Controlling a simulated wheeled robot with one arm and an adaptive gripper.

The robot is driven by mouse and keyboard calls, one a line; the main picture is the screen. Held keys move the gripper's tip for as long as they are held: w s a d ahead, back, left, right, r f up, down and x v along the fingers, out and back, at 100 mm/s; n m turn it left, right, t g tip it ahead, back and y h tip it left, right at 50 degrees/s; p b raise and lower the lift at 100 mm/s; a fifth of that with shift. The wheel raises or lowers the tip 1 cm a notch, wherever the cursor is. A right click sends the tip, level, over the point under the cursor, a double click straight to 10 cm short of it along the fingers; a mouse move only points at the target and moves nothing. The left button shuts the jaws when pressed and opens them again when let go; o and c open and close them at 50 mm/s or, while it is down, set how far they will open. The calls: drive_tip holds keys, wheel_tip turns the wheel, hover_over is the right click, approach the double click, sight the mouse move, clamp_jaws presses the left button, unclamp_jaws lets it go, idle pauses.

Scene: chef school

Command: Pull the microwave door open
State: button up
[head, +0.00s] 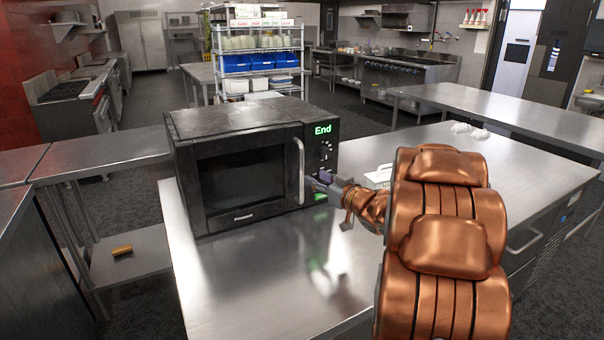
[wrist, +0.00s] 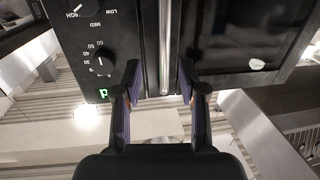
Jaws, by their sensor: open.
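The black microwave (head: 240,128) stands on the steel counter in the head view with its door (head: 238,180) shut. A vertical silver handle (head: 300,172) runs along the door's right edge, beside the control panel (head: 323,160) with a green "End" display. My gripper (head: 318,187) is at the lower part of the handle. In the wrist view my gripper (wrist: 160,78) is open, with one finger on each side of the handle (wrist: 165,40). The fingers look apart from the handle. The knobs (wrist: 98,58) show to the left and the dark door to the right.
The steel counter (head: 255,285) is bare in front of the microwave. A white object (head: 378,175) lies on it behind my arm, and small white items (head: 470,130) lie farther back. A shelf rack (head: 262,55) with blue bins stands behind. Another steel table (head: 500,105) is at right.

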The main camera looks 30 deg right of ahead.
sight(303, 171)
drive_tip(key=shift+t+y, duration=0.3)
drive_tip(key=shift+y, duration=0.1)
drive_tip(key=shift+w+a+r+p, duration=0.1)
drive_tip(key=shift+w+a+p, duration=0.1)
drive_tip(key=shift+w, duration=1)
drive_tip(key=shift+w+a+f+p, duration=0.1)
drive_tip(key=shift+w+a+p, duration=0.05)
drive_tip(key=shift+w, duration=1.1)
drive_tip(key=shift+w+a+r+p, duration=0.1)
drive_tip(key=shift+w+a+p, duration=0.1)
drive_tip(key=shift+w, duration=1)
drive_tip(key=shift+c, duration=0.3)
clamp_jaws()
